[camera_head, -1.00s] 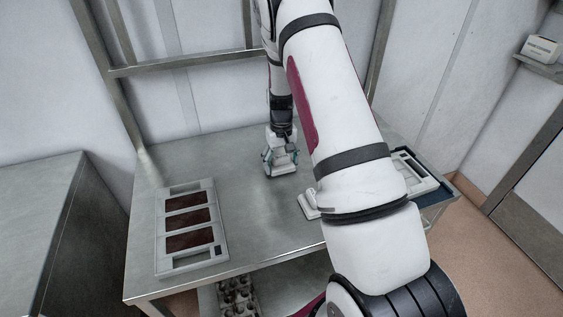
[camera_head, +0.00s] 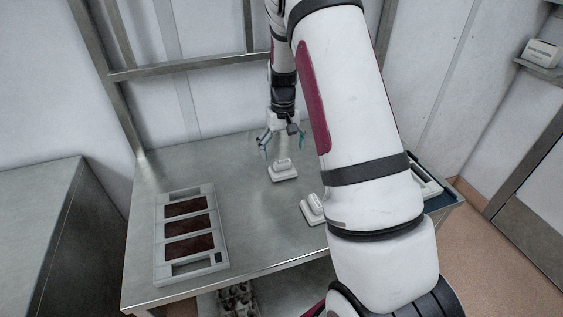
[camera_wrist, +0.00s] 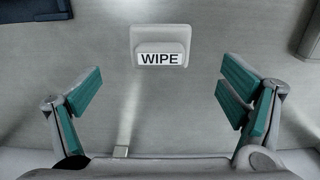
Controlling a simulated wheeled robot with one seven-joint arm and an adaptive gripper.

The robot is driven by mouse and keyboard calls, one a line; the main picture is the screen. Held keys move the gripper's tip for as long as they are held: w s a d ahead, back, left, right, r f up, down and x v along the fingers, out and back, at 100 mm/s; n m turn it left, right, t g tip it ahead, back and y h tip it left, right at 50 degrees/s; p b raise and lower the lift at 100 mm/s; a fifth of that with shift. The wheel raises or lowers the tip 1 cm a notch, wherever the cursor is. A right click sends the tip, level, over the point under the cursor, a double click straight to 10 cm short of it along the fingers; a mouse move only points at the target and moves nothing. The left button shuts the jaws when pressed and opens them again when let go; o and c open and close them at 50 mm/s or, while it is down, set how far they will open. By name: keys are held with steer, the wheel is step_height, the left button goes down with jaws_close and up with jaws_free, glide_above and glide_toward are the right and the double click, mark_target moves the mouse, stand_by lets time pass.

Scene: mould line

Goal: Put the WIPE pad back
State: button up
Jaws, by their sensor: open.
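The WIPE pad (camera_head: 283,170) is a small white block with a raised handle, lying flat on the steel table. In the wrist view the pad (camera_wrist: 160,46) shows its black-on-white WIPE label, ahead of the fingers and centred between them. My gripper (camera_head: 275,146) is open and empty, above and just behind the pad, apart from it. In the wrist view its two teal fingers (camera_wrist: 160,93) stand wide apart with bare table between them.
A second white pad (camera_head: 312,209) lies nearer on the steel table (camera_head: 250,235), partly behind my arm. A light mould frame (camera_head: 161,240) with three brown panels lies at the left. A dark blue tray (camera_head: 443,199) is at the right edge, mostly hidden by my arm.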

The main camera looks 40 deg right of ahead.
mark_target(282, 162)
step_height(282, 162, up, 4)
steer(key=shift+r, duration=0.2)
steer(key=s+a+r+t, duration=0.1)
steer(key=s+a+r, duration=0.25)
steer(key=r, duration=0.25)
steer(key=s+a+r+n+t, duration=0.1)
steer(key=s+a+r, duration=0.1)
steer(key=a+r, duration=0.25)
steer(key=s+a+r+t, duration=0.1)
steer(key=s+a+r, duration=0.25)
steer(key=r, duration=0.25)
steer(key=s+a+r+n+t, duration=0.1)
steer(key=s+a, duration=0.3)
steer(key=s, duration=0.4)
steer(key=s+a+r+n+t, duration=0.1)
steer(key=s+a+r, duration=0.3)
steer(key=s, duration=0.5)
steer(key=shift+s+a+t, duration=0.15)
steer(key=shift+a+t, duration=0.1)
steer(key=shift+t, duration=0.05)
steer(key=shift+s, duration=0.1)
